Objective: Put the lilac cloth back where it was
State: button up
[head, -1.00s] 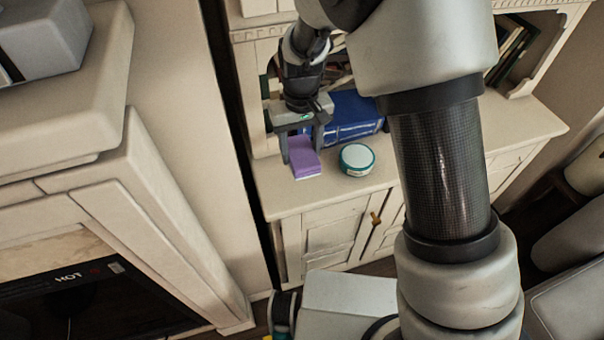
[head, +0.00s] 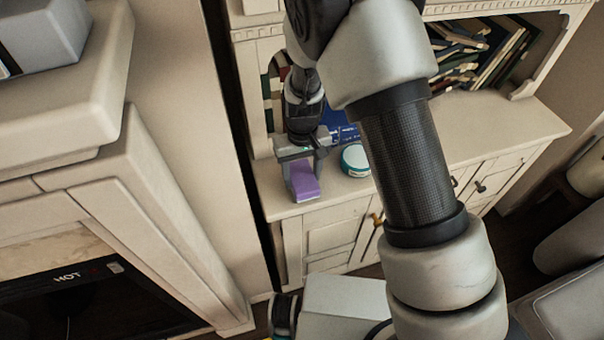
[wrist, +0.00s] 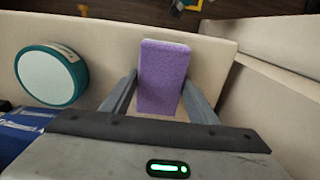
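The lilac cloth (head: 304,184) is a purple, block-shaped piece near the left front of the cabinet top. It also shows in the wrist view (wrist: 163,76). My gripper (head: 303,172) points down over it, with one finger on each side. In the wrist view both fingers (wrist: 162,82) meet the cloth's sides, so my gripper is shut on it. The cloth's rear end is hidden by the gripper. I cannot tell whether its underside touches the cabinet top.
The cabinet top (head: 420,160) is clear to the right. A round teal-and-white tin (head: 355,160) stands just right of the gripper, with a blue box (head: 345,130) behind it. Books (head: 490,50) fill the shelf. A wall stands close on the left.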

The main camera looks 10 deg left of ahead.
aim_at(302, 175)
jog(key=o, duration=0.4)
jog(key=shift+c, duration=0.2)
jog(key=shift+r, duration=0.1)
notch_tip(302, 175, up, 12)
jog(key=p, duration=0.1)
jog(key=s+d+r+m+t+y, duration=0.15)
jog(key=s+d+r, duration=0.25)
jog(key=d+r, duration=0.8)
jog(key=s+d+r+m+t, duration=0.2)
jog(key=s+d+r, duration=0.2)
jog(key=s, duration=0.3)
jog(key=s+d+r+m+t+h, duration=0.1)
jog(key=s+d+r+t, duration=0.1)
jog(key=s+d+r, duration=0.3)
jog(key=shift+s+d+r+m, duration=0.3)
jog(key=shift+s+d+m, duration=0.05)
jog(key=shift+s, duration=0.6)
jog(key=shift+h, duration=0.25)
